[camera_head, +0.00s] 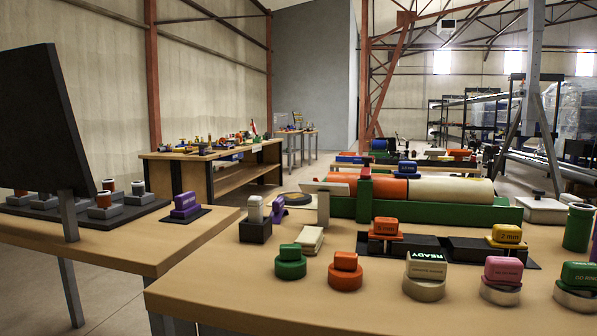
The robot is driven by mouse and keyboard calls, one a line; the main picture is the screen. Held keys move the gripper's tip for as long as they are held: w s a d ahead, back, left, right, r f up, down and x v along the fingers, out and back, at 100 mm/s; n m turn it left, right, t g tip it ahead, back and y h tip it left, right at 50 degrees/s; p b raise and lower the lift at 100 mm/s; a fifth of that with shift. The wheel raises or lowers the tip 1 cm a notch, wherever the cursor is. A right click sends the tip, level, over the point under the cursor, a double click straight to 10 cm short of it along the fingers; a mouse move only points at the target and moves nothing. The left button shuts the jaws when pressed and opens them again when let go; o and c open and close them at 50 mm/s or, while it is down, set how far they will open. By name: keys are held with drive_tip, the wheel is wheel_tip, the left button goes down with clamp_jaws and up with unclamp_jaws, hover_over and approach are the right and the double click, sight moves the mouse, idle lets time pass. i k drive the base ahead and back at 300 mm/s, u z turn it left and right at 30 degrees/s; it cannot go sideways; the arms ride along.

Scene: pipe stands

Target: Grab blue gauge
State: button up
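A small blue gauge block (407,167) with pale marking shows at the middle right, just above the top edge of the orange and white pipe (440,190). I cannot tell whether it rests on the pipe or stands behind it. Its lower part is partly hidden. The pipe lies in a long green stand (340,207) at the back of the near table. My gripper is not in view.
The near table (240,290) bears green (290,262), orange (345,272), white READY (425,276) and pink (502,280) blocks on round bases. A black tray (450,247) holds orange and yellow blocks. A dark panel (40,120) stands over the left table.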

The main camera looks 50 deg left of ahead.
sight(408, 169)
drive_tip(key=u, duration=1.8)
